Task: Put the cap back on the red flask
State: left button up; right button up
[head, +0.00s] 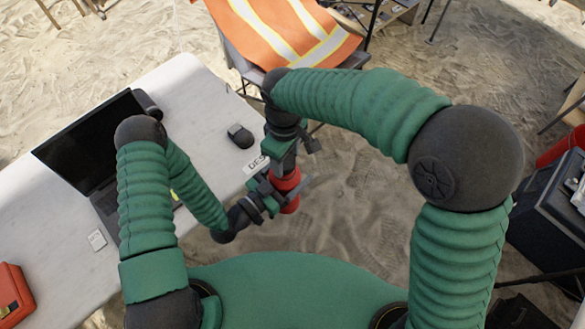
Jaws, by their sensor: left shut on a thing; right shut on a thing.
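The red flask (288,182) is held in the air just off the right edge of the white table. My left gripper (277,193) comes in from the left and is shut around the flask's body, with red showing above and below its fingers. My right gripper (288,152) reaches down from above and is shut right over the flask's top end. The cap is mostly hidden within the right gripper's dark fingers. I cannot tell whether the cap touches the flask's mouth or is seated on it.
The white table (190,85) holds an open laptop (85,140), a dark mouse-like object (240,136) and a red case (15,295). A chair with an orange vest (290,35) stands behind. A black case (545,215) is at right. Sandy ground lies open between.

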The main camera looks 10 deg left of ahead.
aim_at(285, 187)
jog(key=shift+s+r, duration=0.1)
jog(key=shift+r, duration=0.15)
dwell(0.5)
jog(key=shift+f, duration=0.9)
jog(key=shift+f, duration=0.55)
